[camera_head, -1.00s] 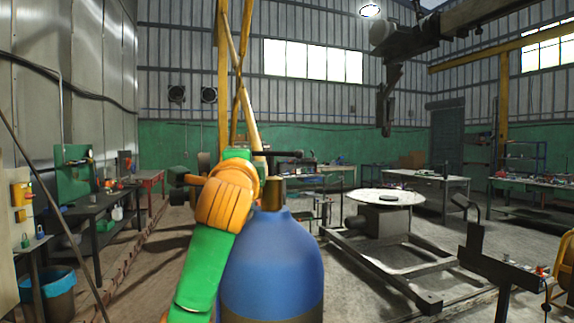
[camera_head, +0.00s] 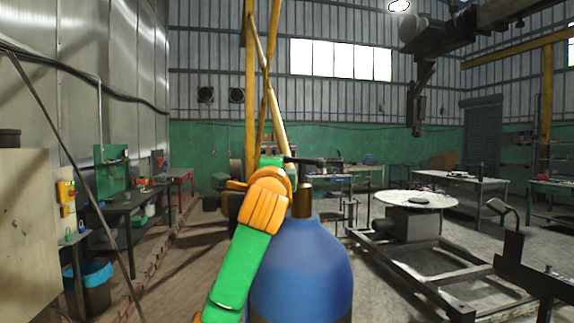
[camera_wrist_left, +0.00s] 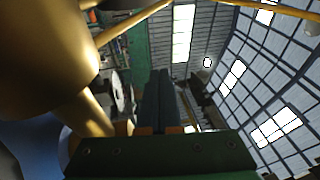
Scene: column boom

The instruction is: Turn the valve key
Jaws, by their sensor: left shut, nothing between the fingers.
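A blue gas cylinder (camera_head: 302,270) stands upright in front of me in the head view, with a brass valve neck (camera_head: 303,202) on top. A dark valve key (camera_head: 308,161) lies as a crossbar over the neck. In the left wrist view, brass valve metal (camera_wrist_left: 45,45) fills the upper left, with blue cylinder below it. My left arm reaches up along the cylinder's left side, its orange wrist beside the neck. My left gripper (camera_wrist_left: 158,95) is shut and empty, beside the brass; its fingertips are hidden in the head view. Contact with the key cannot be told. My right gripper is out of view.
A round-topped turntable (camera_head: 416,200) on a metal frame stands to the right. A dark stand (camera_head: 525,262) is at the right edge. Workbenches (camera_head: 130,205) and a blue-lined bin (camera_head: 92,285) are at left. Open floor lies between the cylinder and the left benches.

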